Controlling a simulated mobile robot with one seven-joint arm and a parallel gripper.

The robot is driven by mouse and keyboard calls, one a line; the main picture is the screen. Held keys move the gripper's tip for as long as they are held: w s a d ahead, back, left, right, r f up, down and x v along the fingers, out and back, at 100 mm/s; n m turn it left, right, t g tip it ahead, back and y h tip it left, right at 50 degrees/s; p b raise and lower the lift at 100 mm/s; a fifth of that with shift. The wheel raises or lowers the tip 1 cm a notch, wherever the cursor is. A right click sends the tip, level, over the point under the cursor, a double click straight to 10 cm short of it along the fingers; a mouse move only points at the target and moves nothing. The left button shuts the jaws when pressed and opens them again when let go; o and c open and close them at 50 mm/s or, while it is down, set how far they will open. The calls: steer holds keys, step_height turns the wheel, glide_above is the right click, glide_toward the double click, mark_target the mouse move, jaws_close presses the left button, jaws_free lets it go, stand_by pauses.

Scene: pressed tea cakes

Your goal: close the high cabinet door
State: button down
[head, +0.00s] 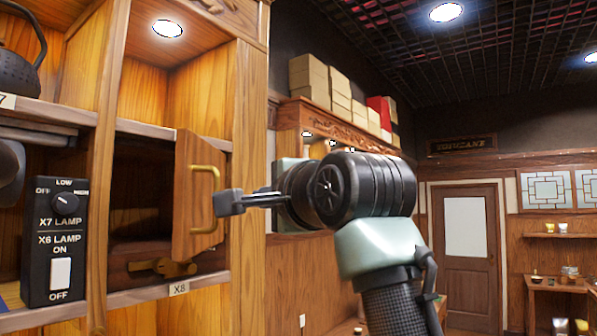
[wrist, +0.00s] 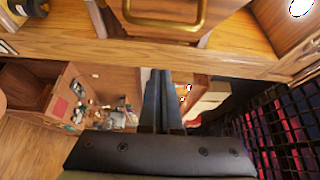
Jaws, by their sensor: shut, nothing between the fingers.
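The high cabinet door (head: 183,205) is a small wooden panel standing partly open at the compartment labelled X8. The dark inside (head: 140,195) shows to its left. A brass bar handle (head: 217,185) sticks out from the door's face. My gripper (head: 220,203) is shut and empty, its tips pointing left at the handle; whether they touch it I cannot tell. In the wrist view the shut fingers (wrist: 164,78) point up at the door (wrist: 168,9), with the handle (wrist: 165,36) ahead of the tips.
A black lamp control box (head: 55,240) stands on the shelf to the left. A dark kettle (head: 20,50) sits on the upper left shelf. The room to the right of my arm looks open.

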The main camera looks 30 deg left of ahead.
steer(key=a, duration=0.1)
steer(key=s+a+p, duration=0.2)
steer(key=a, duration=0.1)
steer(key=shift+a, duration=0.1)
stand_by(0.4)
steer(key=s+a+m+t+h, duration=0.2)
steer(key=s+a, duration=0.1)
steer(key=a, duration=0.3)
steer(key=s+a+m+t+h+b, duration=0.1)
steer(key=s+a+m+t+h, duration=0.1)
steer(key=a, duration=0.5)
steer(key=shift+s+a+t+h, duration=0.25)
steer(key=shift+s+t+h, duration=0.3)
steer(key=shift+s, duration=0.7)
